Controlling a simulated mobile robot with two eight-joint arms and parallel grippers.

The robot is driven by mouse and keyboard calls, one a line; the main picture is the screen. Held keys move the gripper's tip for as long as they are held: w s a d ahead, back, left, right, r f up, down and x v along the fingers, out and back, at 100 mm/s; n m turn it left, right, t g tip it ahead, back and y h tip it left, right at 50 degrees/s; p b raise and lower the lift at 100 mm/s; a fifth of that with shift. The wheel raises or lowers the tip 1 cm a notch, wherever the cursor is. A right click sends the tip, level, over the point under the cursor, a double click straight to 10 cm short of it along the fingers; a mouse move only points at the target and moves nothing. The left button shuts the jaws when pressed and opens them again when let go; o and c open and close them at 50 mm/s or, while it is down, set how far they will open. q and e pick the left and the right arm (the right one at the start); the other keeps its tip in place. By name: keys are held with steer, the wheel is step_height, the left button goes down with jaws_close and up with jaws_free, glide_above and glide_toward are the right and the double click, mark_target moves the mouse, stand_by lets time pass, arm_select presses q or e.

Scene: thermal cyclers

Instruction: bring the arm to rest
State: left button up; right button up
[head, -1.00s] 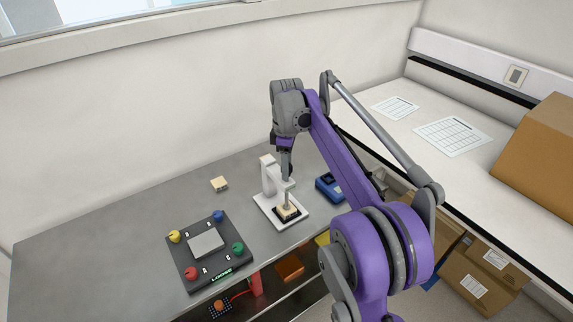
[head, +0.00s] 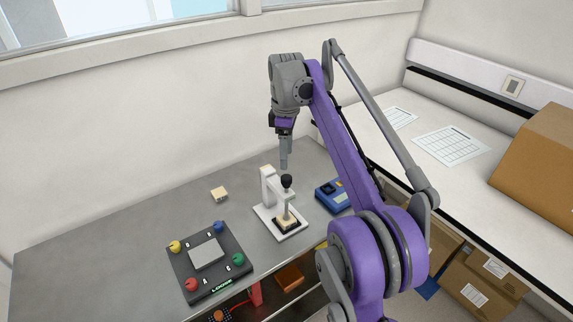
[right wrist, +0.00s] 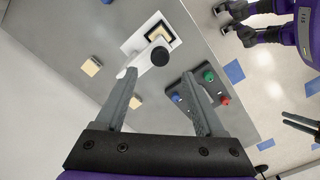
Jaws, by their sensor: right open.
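My right gripper (head: 284,160) hangs above the grey bench, fingers pointing down, over a small white press stand (head: 267,188) with a black-knobbed plunger (head: 286,182). In the right wrist view its two fingers (right wrist: 158,105) are spread apart with nothing between them; the black knob (right wrist: 160,56) shows beyond the fingertips. A pale block in a dark frame (head: 287,224) sits on the stand's base under the plunger. My left gripper is not in the head view; two thin grey fingers at the right wrist view's right edge (right wrist: 300,124) may be its fingers.
A dark box with coloured knobs (head: 207,257) lies left of the stand on the bench (head: 90,250). A pale block (head: 219,194) lies behind it, and a blue device (head: 331,195) stands to the right. A cardboard box (head: 540,165) sits on the white counter (head: 400,145).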

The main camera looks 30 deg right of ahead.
steer(key=shift+r, duration=0.9)
steer(key=s+a+f+m+t, duration=0.3)
steer(key=s+a+f+m, duration=0.2)
steer(key=s+a, duration=0.45)
steer(key=s+a+f+m+t, duration=0.1)
steer(key=s+a+f+m, duration=0.1)
steer(key=s+f, duration=0.5)
steer(key=s+a+f+m+t, duration=0.2)
steer(key=s+a+f+m, duration=0.1)
steer(key=s+f, duration=0.4)
steer(key=shift+s+f, duration=0.35)
steer(key=shift+s, duration=0.55)
